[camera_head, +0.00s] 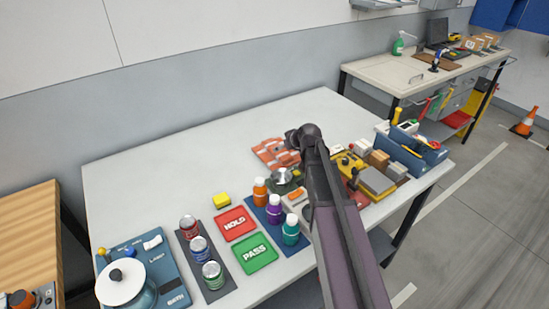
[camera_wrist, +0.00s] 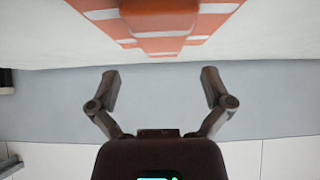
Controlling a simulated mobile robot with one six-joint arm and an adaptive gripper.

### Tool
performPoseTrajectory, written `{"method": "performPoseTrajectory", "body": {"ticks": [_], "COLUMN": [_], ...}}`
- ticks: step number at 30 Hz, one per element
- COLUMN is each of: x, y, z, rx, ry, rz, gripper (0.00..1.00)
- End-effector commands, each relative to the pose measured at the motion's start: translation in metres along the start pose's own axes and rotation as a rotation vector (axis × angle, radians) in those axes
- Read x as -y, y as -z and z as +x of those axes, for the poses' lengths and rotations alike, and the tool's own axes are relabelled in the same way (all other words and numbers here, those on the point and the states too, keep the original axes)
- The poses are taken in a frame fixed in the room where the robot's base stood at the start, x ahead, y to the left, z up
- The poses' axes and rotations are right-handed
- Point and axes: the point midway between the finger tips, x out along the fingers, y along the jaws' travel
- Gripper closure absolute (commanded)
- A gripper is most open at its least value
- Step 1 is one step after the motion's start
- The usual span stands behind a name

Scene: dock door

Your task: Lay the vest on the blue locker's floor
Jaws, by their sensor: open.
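The vest (camera_head: 272,153) is orange with pale stripes and lies folded on the white table, towards its back. My gripper (camera_head: 303,135) is just right of the vest in the head view, and my arm hides part of the table. In the wrist view my gripper (camera_wrist: 160,82) is open, with nothing between its fingers. The vest (camera_wrist: 155,22) shows at the top of that view, beyond the fingertips and apart from them. A blue cabinet-like thing (camera_head: 505,14) is cut off at the top right; I cannot tell if it is the locker, and no locker floor shows.
The white table (camera_head: 140,180) is bare at its back left. Bottles, cans, a red HOLD mat (camera_head: 236,223) and a green PASS mat (camera_head: 255,252) stand nearer. A blue tool caddy (camera_head: 410,158) and boxes crowd the right end. A workbench (camera_head: 400,72) and cone (camera_head: 525,122) are beyond.

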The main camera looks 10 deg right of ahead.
Motion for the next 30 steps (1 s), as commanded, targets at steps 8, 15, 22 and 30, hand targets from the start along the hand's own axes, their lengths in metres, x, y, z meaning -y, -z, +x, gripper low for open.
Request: {"method": "performPoseTrajectory", "body": {"ticks": [8,15,22,30], "x": [0.0,0.0,0.001,0.002], "y": [0.0,-0.001,-0.002,-0.002], "z": [0.001,0.005,0.024,0.048], "rx": [0.0,0.0,0.0,0.001], "ry": [-0.001,-0.001,-0.001,-0.002], "rz": [0.0,0.001,0.001,0.001], "gripper": [0.0,0.0,0.0,0.0]}}
